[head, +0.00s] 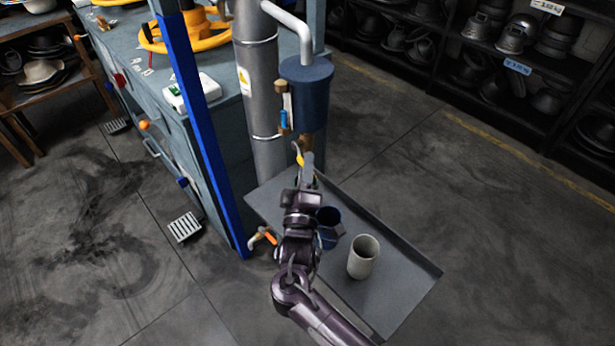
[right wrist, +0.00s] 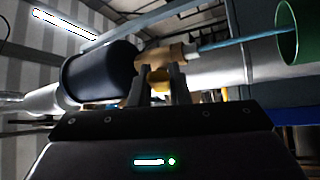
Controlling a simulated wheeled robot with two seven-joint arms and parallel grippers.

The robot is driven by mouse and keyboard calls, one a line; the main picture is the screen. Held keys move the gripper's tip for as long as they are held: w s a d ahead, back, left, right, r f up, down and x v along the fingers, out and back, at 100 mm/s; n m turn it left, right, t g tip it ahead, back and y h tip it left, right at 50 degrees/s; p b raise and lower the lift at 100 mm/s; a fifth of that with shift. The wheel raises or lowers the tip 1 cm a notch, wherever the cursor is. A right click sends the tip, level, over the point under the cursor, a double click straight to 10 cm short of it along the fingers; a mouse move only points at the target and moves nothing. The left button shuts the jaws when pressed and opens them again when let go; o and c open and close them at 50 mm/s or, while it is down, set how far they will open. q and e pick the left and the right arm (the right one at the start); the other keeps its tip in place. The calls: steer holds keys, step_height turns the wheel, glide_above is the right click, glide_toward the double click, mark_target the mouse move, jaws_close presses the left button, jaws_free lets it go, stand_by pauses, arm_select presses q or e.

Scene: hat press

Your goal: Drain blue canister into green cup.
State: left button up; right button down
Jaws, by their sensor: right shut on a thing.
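The blue canister (head: 306,92) hangs beside a grey vertical pipe, with a brass valve under it. In the right wrist view, turned sideways, the dark canister (right wrist: 98,75) and the brass valve (right wrist: 165,56) show, and a thin blue stream (right wrist: 240,41) runs from the valve into the green cup (right wrist: 288,32). In the head view my arm mostly hides the green cup. My right gripper (head: 307,160) is at the valve's yellow handle (head: 299,154), with its fingers closed on it; the handle also shows between the fingers in the right wrist view (right wrist: 158,78). My left gripper is out of view.
A grey tray (head: 410,272) lies below the canister. A dark blue cup (head: 328,218) and a beige cup (head: 363,258) stand on it, close to my right arm. A blue post (head: 200,120) and a workbench stand at left. The floor right of the tray is clear.

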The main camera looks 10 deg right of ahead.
steer(key=shift+f+h, duration=0.1)
steer(key=shift+h, duration=0.2)
steer(key=c, duration=1.4)
jaws_free()
steer(key=shift+o, duration=0.2)
steer(key=b+v, duration=0.1)
steer(key=v, duration=0.6)
steer(key=shift+s+f, duration=0.2)
steer(key=shift+s, duration=0.15)
steer(key=shift+a, duration=0.1)
